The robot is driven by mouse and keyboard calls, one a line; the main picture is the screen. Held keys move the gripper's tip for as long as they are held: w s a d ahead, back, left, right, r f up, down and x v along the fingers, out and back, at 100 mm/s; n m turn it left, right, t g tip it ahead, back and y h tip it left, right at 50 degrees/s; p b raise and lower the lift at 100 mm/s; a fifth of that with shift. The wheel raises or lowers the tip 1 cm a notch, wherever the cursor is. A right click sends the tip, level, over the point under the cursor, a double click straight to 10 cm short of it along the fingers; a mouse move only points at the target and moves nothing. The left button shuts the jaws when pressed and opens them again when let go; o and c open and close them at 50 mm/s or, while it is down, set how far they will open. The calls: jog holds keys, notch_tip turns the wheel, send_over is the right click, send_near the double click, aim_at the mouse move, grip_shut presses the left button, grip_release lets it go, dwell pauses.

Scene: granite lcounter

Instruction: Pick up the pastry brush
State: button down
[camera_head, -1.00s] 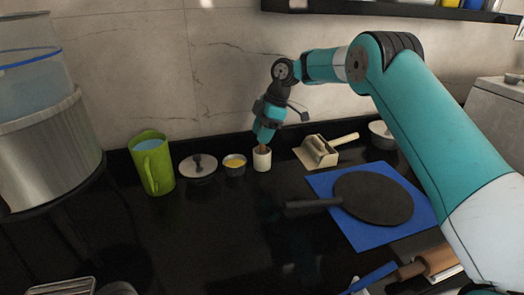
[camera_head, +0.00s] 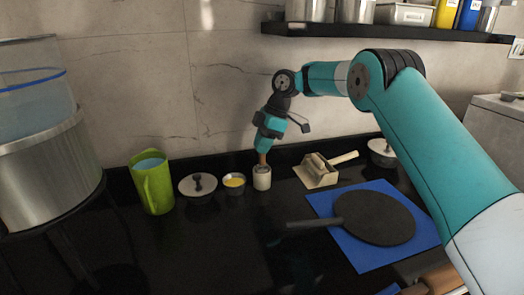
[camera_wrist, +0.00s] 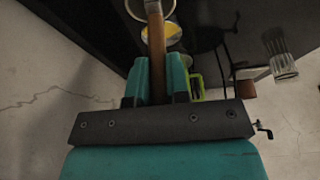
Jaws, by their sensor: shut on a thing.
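The pastry brush shows a brown wooden handle (camera_head: 262,158) between my gripper (camera_head: 263,149) and a small white cup (camera_head: 262,179) near the wall. My gripper is shut on the handle, pointing down above the cup. In the wrist view the handle (camera_wrist: 156,38) runs from between the teal fingers (camera_wrist: 157,75) toward a round rim at the top edge. The brush's lower end is hidden in or behind the cup, so I cannot tell whether it is clear of it.
Left of the cup are a small bowl with yellow contents (camera_head: 234,183), a lidded pot (camera_head: 198,185) and a green mug (camera_head: 154,188). To the right are a beige scoop-like tool (camera_head: 318,173), a blue mat (camera_head: 336,238) and a dark flat pan (camera_head: 375,218). A shelf (camera_head: 400,30) hangs above.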

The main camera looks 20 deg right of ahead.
jog(key=r+p, duration=0.1)
jog(key=r, duration=0.3)
jog(key=shift+s+r, duration=0.1)
jog(key=shift+s, duration=0.1)
jog(key=s+b, duration=1.1)
jog(key=s, duration=0.8)
jog(key=shift+r+b, duration=0.15)
jog(key=shift+b, duration=0.2)
jog(key=shift+s, duration=0.15)
dwell(0.5)
